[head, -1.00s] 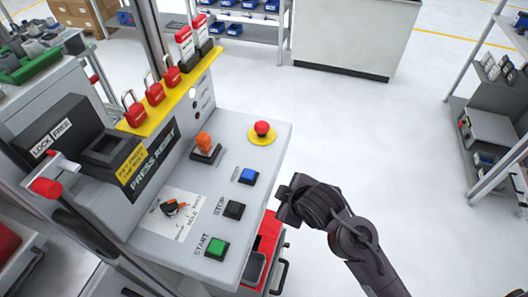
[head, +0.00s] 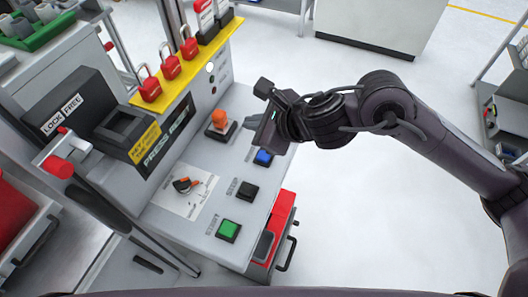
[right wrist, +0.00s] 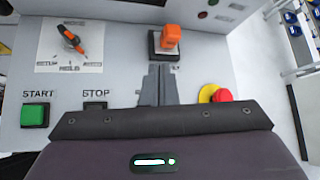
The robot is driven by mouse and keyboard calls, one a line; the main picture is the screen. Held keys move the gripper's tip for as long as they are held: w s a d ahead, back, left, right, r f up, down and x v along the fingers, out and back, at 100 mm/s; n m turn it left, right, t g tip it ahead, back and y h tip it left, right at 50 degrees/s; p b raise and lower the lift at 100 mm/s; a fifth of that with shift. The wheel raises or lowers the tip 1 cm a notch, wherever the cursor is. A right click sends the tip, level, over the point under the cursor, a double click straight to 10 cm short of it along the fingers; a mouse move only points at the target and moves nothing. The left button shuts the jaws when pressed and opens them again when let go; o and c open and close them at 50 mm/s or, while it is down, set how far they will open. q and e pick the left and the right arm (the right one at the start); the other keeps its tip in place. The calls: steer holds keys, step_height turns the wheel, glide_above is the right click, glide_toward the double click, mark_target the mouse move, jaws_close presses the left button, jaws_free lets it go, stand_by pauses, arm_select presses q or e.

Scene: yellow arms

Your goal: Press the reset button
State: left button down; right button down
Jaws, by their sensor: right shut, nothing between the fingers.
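My right gripper (head: 253,120) is over the panel, above and behind the blue button in the head view. In the right wrist view its fingers (right wrist: 158,72) are shut and empty, pointing towards the orange switch. The blue button is not visible in that view. My left gripper is not in view.
A green START button (head: 229,230), a black STOP button (head: 247,191), a rotary knob (head: 184,185) and an orange switch (head: 219,118) share the panel. The red emergency button (right wrist: 222,95) is right of the fingers. Red padlocks (head: 170,66) hang at the back. Floor right is clear.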

mark_target(268, 157)
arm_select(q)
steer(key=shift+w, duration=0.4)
arm_select(e)
steer(key=d+n, duration=0.2)
steer(key=d+n+h, duration=0.1)
steer(key=shift+w+f+n+g, duration=0.3)
steer(key=shift+w, duration=0.05)
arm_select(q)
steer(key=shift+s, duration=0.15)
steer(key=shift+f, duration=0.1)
arm_select(e)
steer(key=shift+f, duration=0.15)
